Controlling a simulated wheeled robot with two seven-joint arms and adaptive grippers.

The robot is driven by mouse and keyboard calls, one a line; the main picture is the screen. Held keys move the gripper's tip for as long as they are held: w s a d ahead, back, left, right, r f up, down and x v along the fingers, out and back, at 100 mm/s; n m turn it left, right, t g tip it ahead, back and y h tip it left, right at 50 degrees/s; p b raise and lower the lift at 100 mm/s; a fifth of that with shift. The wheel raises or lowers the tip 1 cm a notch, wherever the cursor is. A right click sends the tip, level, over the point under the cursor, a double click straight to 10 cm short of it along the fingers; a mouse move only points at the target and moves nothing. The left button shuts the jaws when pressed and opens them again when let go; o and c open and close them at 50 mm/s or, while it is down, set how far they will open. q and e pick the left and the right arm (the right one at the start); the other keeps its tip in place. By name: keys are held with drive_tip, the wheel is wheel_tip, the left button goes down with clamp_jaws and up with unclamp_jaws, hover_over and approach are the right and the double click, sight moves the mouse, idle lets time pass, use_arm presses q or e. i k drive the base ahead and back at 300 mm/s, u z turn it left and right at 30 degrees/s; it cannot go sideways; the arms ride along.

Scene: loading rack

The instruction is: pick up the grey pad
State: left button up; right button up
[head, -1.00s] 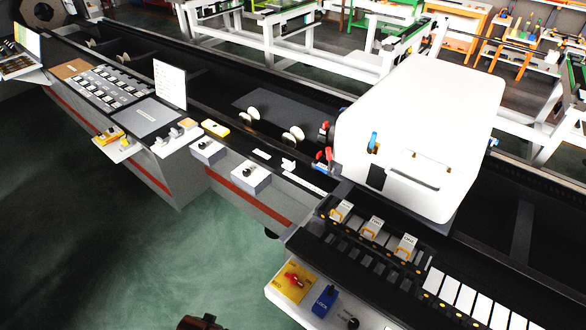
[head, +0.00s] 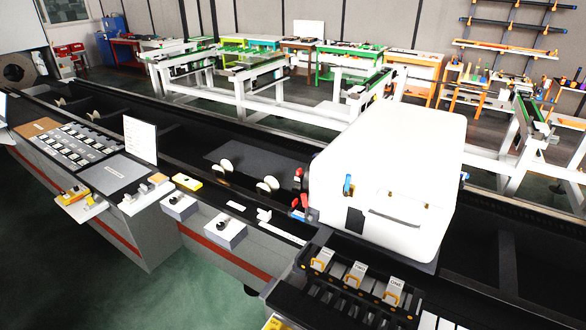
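A flat grey pad (head: 118,173) with a small white label lies on the console top at left, in front of an upright white sign (head: 140,139). It looks unobstructed. A darker grey flat panel (head: 226,152) lies farther back inside the black machine bed; I cannot tell from the label which of the two the task names. Neither of my grippers is in the head view.
A keypad board (head: 80,146) is left of the pad. Grey control boxes (head: 218,231) and a yellow block (head: 187,182) are to its right. A large white machine cover (head: 390,180) fills the centre right. Green floor (head: 185,285) is open in front.

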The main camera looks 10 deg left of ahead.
sight(145, 189)
drive_tip(key=u, duration=1.4)
